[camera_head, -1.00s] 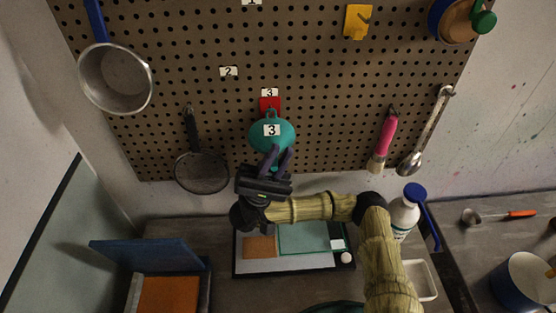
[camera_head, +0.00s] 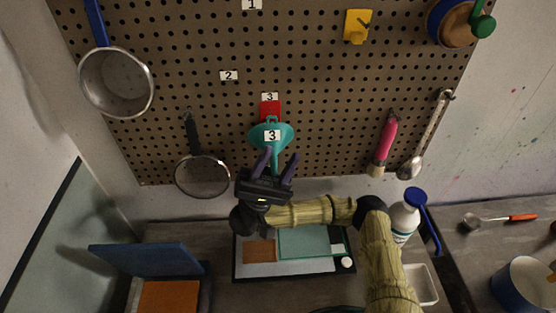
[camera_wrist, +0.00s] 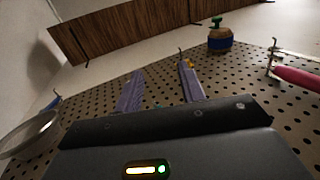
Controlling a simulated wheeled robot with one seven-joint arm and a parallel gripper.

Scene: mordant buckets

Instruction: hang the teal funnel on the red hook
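The teal funnel (camera_head: 283,131) hangs upright against the pegboard at the red hook (camera_head: 269,108), its spout pointing down and a label "3" on its front. Its top loop overlaps the red hook; whether the loop is fully seated I cannot tell. My gripper (camera_head: 276,160) is just below the funnel's bowl, with its two purple fingers spread apart near the spout. In the wrist view the fingers (camera_wrist: 160,90) are also apart with nothing clasped between them.
A white bottle (camera_head: 403,217) stands on the counter near my arm.

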